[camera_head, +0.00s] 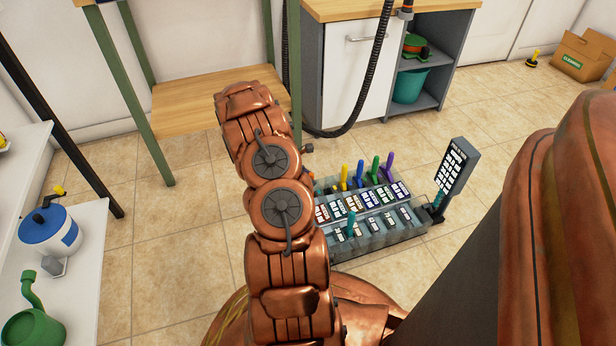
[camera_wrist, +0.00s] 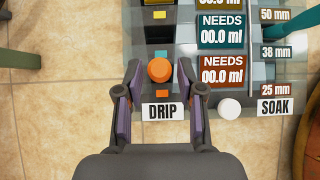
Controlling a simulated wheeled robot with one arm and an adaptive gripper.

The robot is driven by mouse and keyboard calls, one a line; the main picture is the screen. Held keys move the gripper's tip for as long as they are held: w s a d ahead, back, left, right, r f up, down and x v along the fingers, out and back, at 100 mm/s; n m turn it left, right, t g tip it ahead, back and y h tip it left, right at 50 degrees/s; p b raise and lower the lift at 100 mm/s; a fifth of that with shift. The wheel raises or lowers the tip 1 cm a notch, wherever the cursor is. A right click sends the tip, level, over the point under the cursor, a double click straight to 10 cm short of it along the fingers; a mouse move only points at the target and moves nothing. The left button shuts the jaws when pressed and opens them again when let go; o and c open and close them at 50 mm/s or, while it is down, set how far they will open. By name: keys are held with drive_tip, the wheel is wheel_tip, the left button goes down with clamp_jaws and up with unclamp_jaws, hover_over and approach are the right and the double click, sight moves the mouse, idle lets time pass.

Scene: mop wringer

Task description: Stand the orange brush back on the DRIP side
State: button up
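The orange brush (camera_wrist: 159,70) shows in the wrist view as a round orange handle end seen from above, over the DRIP column of the rack. Its lower part is hidden below the handle end. My gripper (camera_wrist: 159,72) is open, with one purple-padded finger on each side of the handle and a small gap on both sides. In the head view the rack (camera_head: 375,238) stands on the floor, and my arm hides my gripper.
Several coloured brushes, such as a purple one (camera_head: 388,163), stand in the rack. A sign (camera_head: 457,178) rises at its right end. A white round knob (camera_wrist: 229,108) is right of the DRIP label. A wooden-topped table (camera_head: 185,108) stands behind. Tiled floor is open on the right.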

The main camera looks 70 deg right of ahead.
drive_tip(key=shift+o, duration=0.9)
drive_tip(key=v, duration=1.2)
